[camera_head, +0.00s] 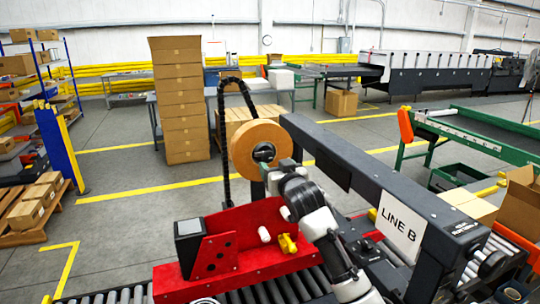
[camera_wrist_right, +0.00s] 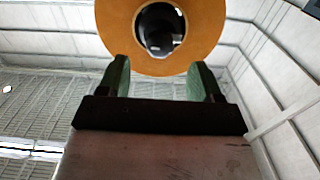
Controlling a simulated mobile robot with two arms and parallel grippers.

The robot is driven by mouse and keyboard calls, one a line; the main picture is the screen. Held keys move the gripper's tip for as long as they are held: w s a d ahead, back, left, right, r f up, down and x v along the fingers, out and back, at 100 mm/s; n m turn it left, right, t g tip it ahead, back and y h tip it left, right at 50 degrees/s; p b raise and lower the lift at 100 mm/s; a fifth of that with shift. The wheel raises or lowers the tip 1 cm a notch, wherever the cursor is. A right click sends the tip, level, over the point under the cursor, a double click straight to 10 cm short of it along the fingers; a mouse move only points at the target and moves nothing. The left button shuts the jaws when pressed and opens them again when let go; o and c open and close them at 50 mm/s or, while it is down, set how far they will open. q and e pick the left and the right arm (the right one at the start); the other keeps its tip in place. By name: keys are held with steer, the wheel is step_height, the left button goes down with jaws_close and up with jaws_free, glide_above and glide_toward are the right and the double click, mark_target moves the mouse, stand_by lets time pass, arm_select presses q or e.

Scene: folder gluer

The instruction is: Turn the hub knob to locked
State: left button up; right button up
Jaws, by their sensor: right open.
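The hub knob (camera_wrist_right: 160,28) is a dark, glossy round piece at the centre of a brown tape roll (camera_wrist_right: 113,22) in the right wrist view. In the head view the tape roll (camera_head: 242,148) stands upright above the red machine, with the dark hub (camera_head: 264,152) in its middle. My right gripper (camera_wrist_right: 158,78) is open, its two green-padded fingers apart below the hub in the wrist picture, with nothing between them. In the head view my right arm (camera_head: 310,205) reaches up to just under the roll; its fingertips are hard to make out. My left gripper is not in view.
A red machine frame (camera_head: 245,240) sits over the rollers around my right arm. A dark beam with a LINE B sign (camera_head: 401,223) runs close on the right. A black cable chain (camera_head: 224,140) rises left of the roll. Stacked cartons (camera_head: 180,95) stand behind.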

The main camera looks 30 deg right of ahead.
mark_target(269, 159)
steer(key=shift+p+x, duration=0.85)
steer(key=shift+x, duration=1.75)
steer(key=c, duration=0.9)
